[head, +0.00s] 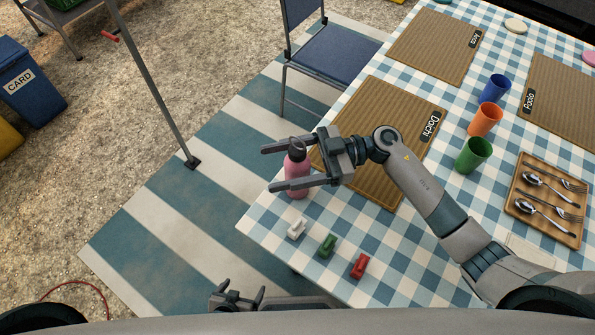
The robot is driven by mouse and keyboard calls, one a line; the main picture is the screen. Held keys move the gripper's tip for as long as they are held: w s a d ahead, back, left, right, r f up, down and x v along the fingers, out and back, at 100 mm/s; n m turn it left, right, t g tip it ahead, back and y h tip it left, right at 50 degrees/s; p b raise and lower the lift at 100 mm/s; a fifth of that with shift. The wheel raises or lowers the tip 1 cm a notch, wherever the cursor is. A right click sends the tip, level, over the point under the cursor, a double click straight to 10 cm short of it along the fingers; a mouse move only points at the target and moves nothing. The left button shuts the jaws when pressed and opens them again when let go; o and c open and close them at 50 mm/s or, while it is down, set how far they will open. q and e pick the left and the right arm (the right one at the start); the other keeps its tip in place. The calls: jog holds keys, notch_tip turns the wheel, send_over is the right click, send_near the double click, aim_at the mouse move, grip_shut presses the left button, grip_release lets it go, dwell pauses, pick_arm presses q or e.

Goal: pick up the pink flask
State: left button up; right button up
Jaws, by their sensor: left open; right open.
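The pink flask (297,172) stands upright near the left edge of the checked table, with a dark cap on top. My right gripper (287,168) is open, and its two fingers lie on either side of the flask in the picture. Whether the fingers touch the flask cannot be told. My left gripper (238,293) is open and empty, low in the picture, beyond the table's near left edge and apart from the flask.
White (297,228), green (326,245) and red (360,265) small objects lie near the table's edge. A cutlery tray (513,204) lies at right. A blue chair (338,55) stands beyond the table.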

jog(key=c, duration=1.3)
jog(key=shift+r, duration=0.1)
jog(key=shift+r, duration=0.5)
pick_arm(q)
jog(key=shift+s+a+f+g+y+b, duration=0.2)
jog(key=shift+s+a+f+g+b, duration=0.3)
jog(key=shift+a+f+b, duration=0.15)
jog(key=shift+s+a+f+g+y+b, duration=0.2)
jog(key=shift+s+a+f+g+b, duration=0.2)
jog(key=shift+a+f+g+b, duration=0.2)
pick_arm(e)
jog(key=w+a+r, duration=0.2)
jog(key=w+r, duration=0.8)
jog(key=w, duration=0.1)
jog(key=shift+w+a, duration=0.2)
jog(key=shift+w, duration=0.05)
pick_arm(q)
jog(key=shift+r, duration=0.1)
